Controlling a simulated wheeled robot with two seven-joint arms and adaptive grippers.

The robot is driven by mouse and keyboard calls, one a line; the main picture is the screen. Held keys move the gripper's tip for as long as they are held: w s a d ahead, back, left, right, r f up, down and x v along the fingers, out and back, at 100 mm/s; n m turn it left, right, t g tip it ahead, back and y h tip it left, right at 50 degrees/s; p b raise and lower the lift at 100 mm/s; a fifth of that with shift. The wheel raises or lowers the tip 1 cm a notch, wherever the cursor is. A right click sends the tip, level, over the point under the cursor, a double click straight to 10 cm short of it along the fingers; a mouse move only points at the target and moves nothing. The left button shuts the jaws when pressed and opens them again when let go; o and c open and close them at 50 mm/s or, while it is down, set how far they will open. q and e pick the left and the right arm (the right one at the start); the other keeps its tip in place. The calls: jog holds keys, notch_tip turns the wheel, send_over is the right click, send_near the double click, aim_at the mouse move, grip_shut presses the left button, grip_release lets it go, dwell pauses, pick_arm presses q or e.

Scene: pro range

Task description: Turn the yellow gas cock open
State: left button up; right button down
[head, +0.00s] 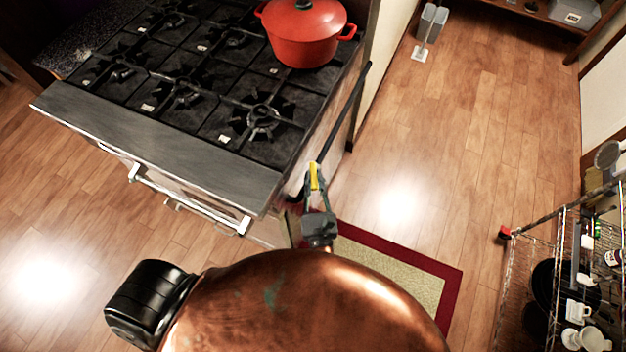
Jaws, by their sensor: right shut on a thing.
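The yellow gas cock (314,174) shows as a small upright yellow lever at the lower end of a dark pipe (345,115) beside the stove's right side. My right gripper (315,184) reaches up to it from below. Its fingers are shut on the yellow lever, one on each side. The lower part of the lever and the valve body are partly hidden by the fingers. I cannot tell how far the cock is turned. My left gripper is not in view.
The stove (170,148) with black grates stands close to the left of my right gripper. A red pot (303,35) sits at its far right. A red-bordered mat (440,268) lies below. A wire rack (575,250) stands at the right. The floor between is clear.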

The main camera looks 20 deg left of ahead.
jog(key=c, duration=1.8)
grip_release()
jog(key=shift+c, duration=0.2)
jog(key=v, duration=0.7)
jog(key=shift+s, duration=0.35)
jog(key=shift+d, duration=0.1)
